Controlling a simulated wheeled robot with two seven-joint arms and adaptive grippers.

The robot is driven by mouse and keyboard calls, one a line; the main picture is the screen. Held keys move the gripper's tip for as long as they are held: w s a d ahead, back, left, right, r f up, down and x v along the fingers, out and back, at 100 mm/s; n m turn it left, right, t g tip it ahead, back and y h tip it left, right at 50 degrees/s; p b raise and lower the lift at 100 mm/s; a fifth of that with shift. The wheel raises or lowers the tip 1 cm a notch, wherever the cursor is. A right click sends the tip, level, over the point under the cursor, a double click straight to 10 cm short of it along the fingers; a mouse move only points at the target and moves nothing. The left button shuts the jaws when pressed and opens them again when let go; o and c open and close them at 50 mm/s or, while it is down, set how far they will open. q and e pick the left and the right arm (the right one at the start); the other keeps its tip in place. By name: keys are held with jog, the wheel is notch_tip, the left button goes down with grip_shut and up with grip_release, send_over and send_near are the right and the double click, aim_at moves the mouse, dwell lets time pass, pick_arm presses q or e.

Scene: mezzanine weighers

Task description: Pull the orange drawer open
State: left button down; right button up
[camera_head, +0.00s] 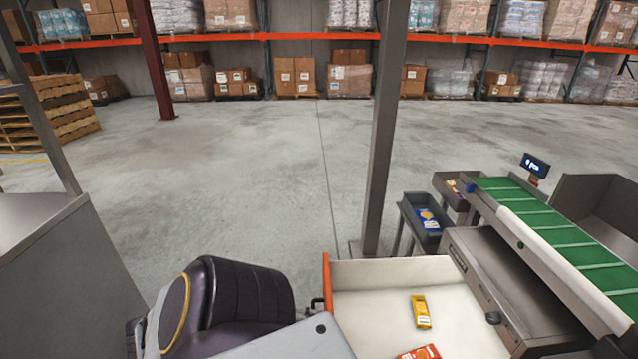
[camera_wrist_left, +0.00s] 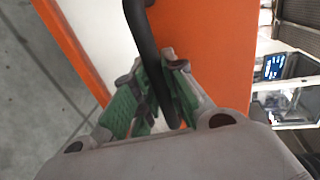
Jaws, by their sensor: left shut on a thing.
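The orange drawer's front (camera_head: 326,283) shows edge-on in the head view, with its pale open interior (camera_head: 365,310) to the right. The drawer stands out from the grey weigher unit. A yellow packet (camera_head: 420,311) and an orange packet (camera_head: 420,352), cut off by the lower edge, lie inside. In the left wrist view the orange front (camera_wrist_left: 215,50) is close, and my left gripper (camera_wrist_left: 158,95) has its green-padded fingers shut around the black bar handle (camera_wrist_left: 138,25). In the head view my dark left arm hides the gripper. My right gripper is not seen.
A grey post (camera_head: 384,140) rises just behind the drawer. A green-belted conveyor (camera_head: 545,225) and a grey bin with a blue packet (camera_head: 426,222) stand at the right. A grey cabinet (camera_head: 60,280) stands at the left. Open concrete floor lies beyond, before the shelves.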

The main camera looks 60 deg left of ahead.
pick_arm(q)
jog(key=c, duration=1.5)
grip_release()
jog(key=shift+o, duration=0.2)
jog(key=v, duration=1.2)
jog(key=shift+a, duration=0.1)
